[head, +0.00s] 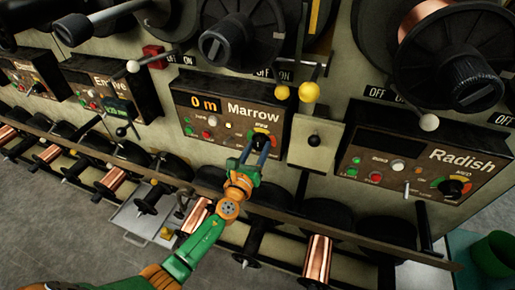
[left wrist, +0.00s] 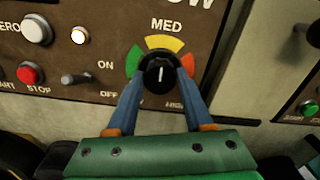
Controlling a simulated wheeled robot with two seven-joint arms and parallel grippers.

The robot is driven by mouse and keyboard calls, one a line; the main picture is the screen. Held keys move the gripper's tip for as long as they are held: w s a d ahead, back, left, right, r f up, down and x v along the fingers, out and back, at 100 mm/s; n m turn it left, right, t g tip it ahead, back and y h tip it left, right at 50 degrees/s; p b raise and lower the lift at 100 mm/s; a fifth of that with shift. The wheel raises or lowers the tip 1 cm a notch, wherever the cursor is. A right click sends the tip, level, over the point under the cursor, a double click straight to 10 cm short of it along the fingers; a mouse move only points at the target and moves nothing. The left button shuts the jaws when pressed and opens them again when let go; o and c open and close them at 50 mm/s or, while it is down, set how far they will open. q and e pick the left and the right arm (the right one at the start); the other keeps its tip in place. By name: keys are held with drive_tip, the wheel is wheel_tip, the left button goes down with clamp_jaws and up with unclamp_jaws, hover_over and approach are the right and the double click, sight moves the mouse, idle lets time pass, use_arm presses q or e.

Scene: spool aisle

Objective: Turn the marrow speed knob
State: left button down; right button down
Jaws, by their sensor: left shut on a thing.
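The Marrow panel (head: 228,112) is a brown box in the middle of the head view, with a display reading "0 m". Its speed knob is black and round, with a white pointer line, and shows best in the left wrist view (left wrist: 160,74). The pointer stands about upright, toward MED. A green, yellow and orange-red arc (left wrist: 164,43) surrounds the knob's upper side. My left gripper (head: 258,146) has its two blue fingers on either side of the knob, shut on it; it also fills the lower left wrist view (left wrist: 161,85). My right gripper is not in view.
A toggle switch (left wrist: 76,78) marked ON and OFF sits left of the knob. The Radish panel (head: 400,160) is at the right, the Endive panel (head: 112,88) at the left. A rail (head: 330,232) and copper spools (head: 317,258) lie below the panels.

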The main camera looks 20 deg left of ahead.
use_arm(q)
drive_tip(key=n+b, duration=0.1)
drive_tip(key=n, duration=0.2)
drive_tip(key=shift+f+n, duration=0.1)
drive_tip(key=shift+n, duration=0.2)
drive_tip(key=n, duration=0.3)
drive_tip(key=shift+n+b, duration=0.4)
drive_tip(key=n, duration=0.4)
drive_tip(key=shift+b, duration=0.3)
drive_tip(key=shift+r+n, duration=0.2)
drive_tip(key=shift+n, duration=1.6)
drive_tip(key=shift+c, duration=1.5)
unclamp_jaws()
drive_tip(key=shift+d, duration=0.1)
